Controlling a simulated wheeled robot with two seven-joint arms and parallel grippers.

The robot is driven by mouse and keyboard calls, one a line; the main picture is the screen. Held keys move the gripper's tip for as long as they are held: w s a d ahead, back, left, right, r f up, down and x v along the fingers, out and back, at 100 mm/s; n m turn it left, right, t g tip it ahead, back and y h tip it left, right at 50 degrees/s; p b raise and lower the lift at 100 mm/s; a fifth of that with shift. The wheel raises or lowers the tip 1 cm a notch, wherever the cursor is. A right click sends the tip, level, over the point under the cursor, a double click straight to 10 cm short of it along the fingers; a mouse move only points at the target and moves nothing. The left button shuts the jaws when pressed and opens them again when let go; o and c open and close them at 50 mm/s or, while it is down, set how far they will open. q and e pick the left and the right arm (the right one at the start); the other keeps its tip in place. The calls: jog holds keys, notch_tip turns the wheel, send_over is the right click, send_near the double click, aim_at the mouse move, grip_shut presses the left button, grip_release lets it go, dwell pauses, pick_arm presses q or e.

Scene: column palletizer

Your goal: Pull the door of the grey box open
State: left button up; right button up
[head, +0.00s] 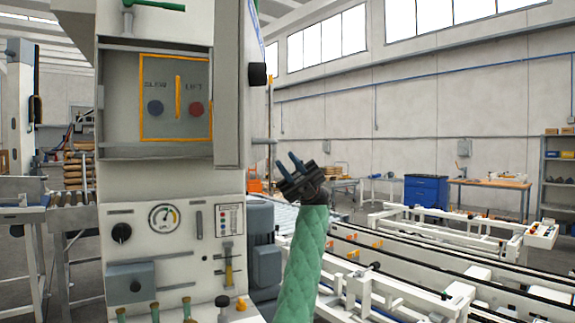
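A small grey box (130,283) is fixed low on the left of the white machine's front, with a dark round knob on its face. Its front looks closed. Above it, a grey panel (175,122) is set in a recess, with an orange outline, a yellow upright bar, a blue button and a red button.
The white machine column (228,190) carries a gauge (164,218), a black knob (121,233) and small levers along its lower edge. A grey motor (262,250) stands at its right side. White conveyor frames (430,262) fill the right. A blue cabinet (426,190) stands at the back.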

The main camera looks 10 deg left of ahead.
jog(key=shift+f, duration=0.25)
